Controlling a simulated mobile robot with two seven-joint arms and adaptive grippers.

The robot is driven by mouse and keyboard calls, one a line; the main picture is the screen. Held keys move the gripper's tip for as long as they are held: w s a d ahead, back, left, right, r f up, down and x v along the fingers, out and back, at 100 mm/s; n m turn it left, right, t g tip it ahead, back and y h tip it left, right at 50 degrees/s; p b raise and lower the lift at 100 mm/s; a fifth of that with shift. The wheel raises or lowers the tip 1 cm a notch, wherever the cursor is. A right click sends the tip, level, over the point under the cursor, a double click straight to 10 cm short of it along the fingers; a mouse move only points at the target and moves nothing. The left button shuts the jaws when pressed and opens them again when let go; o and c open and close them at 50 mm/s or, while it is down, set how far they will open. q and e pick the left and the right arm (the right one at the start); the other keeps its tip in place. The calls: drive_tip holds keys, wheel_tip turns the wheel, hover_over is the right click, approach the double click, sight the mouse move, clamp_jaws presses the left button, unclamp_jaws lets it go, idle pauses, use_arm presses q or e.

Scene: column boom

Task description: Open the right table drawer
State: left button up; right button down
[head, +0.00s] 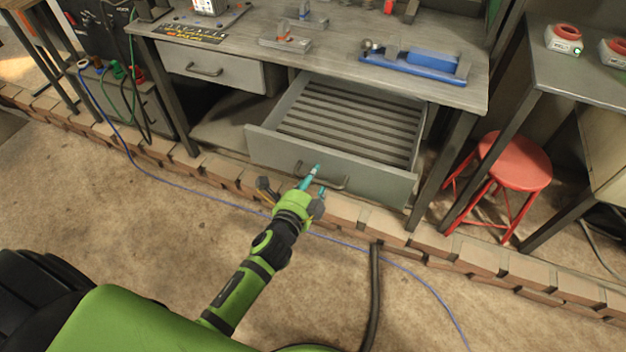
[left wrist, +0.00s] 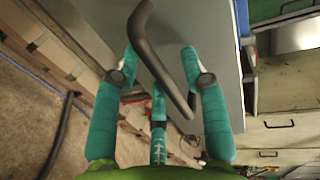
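The right table drawer (head: 285,150) is grey and pulled well out from under the workbench, with its slatted inside showing. Its dark bar handle (head: 342,185) is on the front panel. My left gripper (head: 316,183) is at this handle, in front of the panel. In the left wrist view, the teal fingers of my left gripper (left wrist: 158,85) are spread apart. The handle (left wrist: 158,60) runs between them, and a gap shows beside it. Whether a finger touches the handle is unclear. My right gripper is out of view.
The left drawer (head: 210,68) is closed. Tools and a blue vise-like piece (head: 415,65) lie on the workbench top (head: 335,55). A red stool (head: 515,160) stands to the right. A low brick edging (head: 425,240) and a dark hose (head: 374,290) cross the floor.

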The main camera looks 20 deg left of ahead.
use_arm(q)
drive_tip(key=v, duration=1.2)
idle(0.3)
drive_tip(key=s+f+n+g, duration=0.3)
drive_tip(key=s+f, duration=0.1)
drive_tip(key=f, duration=0.6)
drive_tip(key=s+f+n+g, duration=0.2)
drive_tip(key=s+f, duration=0.1)
drive_tip(key=f, duration=0.6)
drive_tip(key=s+f+n+g, duration=0.3)
drive_tip(key=s+f, duration=0.1)
drive_tip(key=f, duration=0.6)
drive_tip(key=s+a+f+n+g, duration=0.2)
drive_tip(key=s+f, duration=0.4)
drive_tip(key=s, duration=0.4)
drive_tip(key=s+a+f+n+g, duration=0.2)
drive_tip(key=s+f+n+g, duration=0.2)
drive_tip(key=s, duration=0.6)
wheel_tip(320, 180, down, 3)
drive_tip(key=shift+s+a+n+g+y, duration=0.3)
drive_tip(key=shift+s+n, duration=0.1)
drive_tip(key=shift+n, duration=0.6)
